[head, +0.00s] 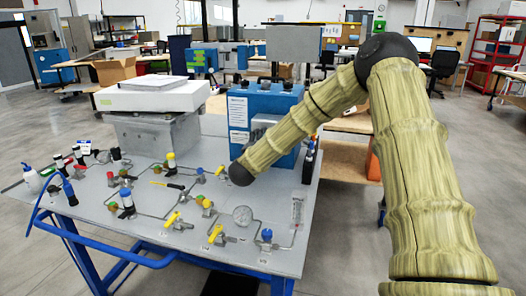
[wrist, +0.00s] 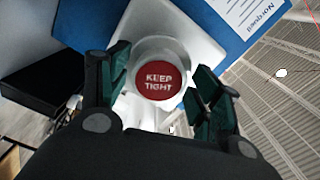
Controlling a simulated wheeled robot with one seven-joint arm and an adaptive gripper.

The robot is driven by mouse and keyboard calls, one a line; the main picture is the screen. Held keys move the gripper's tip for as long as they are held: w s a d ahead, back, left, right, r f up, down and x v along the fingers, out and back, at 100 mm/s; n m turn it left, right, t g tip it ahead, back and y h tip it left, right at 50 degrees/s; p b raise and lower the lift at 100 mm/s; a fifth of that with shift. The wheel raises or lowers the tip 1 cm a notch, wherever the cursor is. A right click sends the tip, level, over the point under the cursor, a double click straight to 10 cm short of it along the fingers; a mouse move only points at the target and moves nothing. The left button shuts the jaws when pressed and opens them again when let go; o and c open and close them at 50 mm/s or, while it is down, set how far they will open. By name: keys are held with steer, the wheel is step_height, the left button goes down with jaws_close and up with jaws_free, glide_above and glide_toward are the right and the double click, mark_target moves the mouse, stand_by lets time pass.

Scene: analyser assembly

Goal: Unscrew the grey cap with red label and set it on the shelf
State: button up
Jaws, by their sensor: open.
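The grey cap with its round red label (wrist: 159,81) reading "KEEP TIGHT" shows in the middle of the wrist view, on a pale fitting on a blue unit. My gripper (wrist: 161,90) is open, with one dark green finger on each side of the cap. I cannot tell whether the fingers touch it. In the head view my arm hides the gripper and the cap. The blue unit (head: 284,99) stands at the back right of the table there. I cannot make out which surface is the shelf.
A white box (head: 152,94) rests on a metal block at the back left. A bottle (head: 308,163) stands right of the blue unit. Grey floor lies open around the table.

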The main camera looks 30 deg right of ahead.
steer(key=m+b, duration=0.3)
steer(key=b, duration=0.1)
steer(key=shift+m, duration=0.3)
steer(key=c, duration=1.1)
steer(key=shift+w+r+n+p, duration=0.1)
steer(key=shift+n+p, duration=4.8)
steer(key=shift+n, duration=1.1)
steer(key=shift+r+n+p, duration=0.1)
steer(key=shift+n+p, duration=4.8)
steer(key=shift+n, duration=1.1)
steer(key=shift+c, duration=0.2)
